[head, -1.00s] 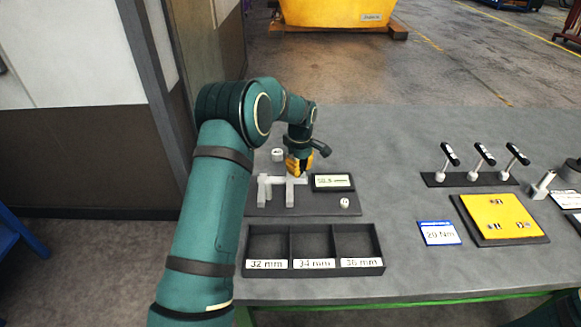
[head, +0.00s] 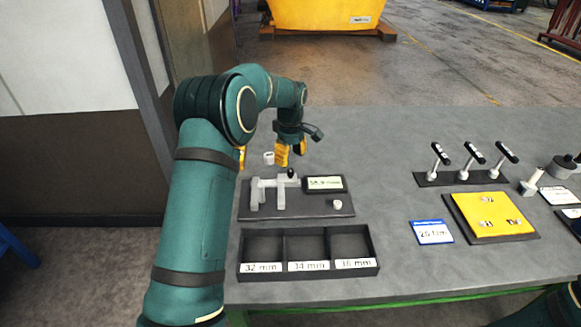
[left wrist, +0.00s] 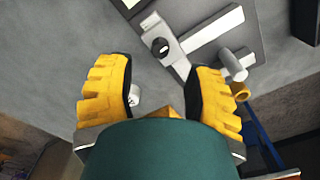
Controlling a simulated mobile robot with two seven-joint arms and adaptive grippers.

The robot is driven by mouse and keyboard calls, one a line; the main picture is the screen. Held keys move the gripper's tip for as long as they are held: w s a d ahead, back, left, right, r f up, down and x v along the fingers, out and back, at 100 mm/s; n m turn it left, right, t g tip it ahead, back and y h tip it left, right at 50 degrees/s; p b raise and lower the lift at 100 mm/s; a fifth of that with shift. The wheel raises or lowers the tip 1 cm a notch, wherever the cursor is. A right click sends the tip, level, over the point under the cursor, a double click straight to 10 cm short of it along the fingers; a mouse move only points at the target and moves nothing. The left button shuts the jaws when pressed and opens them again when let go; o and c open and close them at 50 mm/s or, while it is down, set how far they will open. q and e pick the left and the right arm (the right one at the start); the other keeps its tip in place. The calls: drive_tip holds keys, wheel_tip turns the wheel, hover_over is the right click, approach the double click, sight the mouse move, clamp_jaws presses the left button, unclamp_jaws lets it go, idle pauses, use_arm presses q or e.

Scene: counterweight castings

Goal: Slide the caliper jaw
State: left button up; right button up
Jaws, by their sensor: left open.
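The caliper (head: 268,184) is a light grey bar with two jaws, on a dark base plate (head: 312,206). The sliding jaw (head: 281,197) is on the right, apart from the fixed jaw (head: 254,198), with nothing seen between them. A black knob (head: 292,173) tops the sliding jaw; it also shows in the left wrist view (left wrist: 160,47). My left gripper (head: 291,151) is open and empty, behind and above the caliper, not touching it. Its yellow fingers (left wrist: 160,97) stand wide apart. The display (head: 325,184) beside the caliper is too blurred to read surely. My right gripper is out of view.
A three-compartment tray (head: 374,243), labelled 32, 34 and 36 mm, sits in front and looks empty. A white ring (head: 337,204) lies on the base plate; another white part (head: 268,158) stands behind the caliper.

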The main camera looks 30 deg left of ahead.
use_arm(q)
wheel_tip(320, 180, up, 6)
drive_tip(key=shift+r, duration=0.15)
idle(0.6)
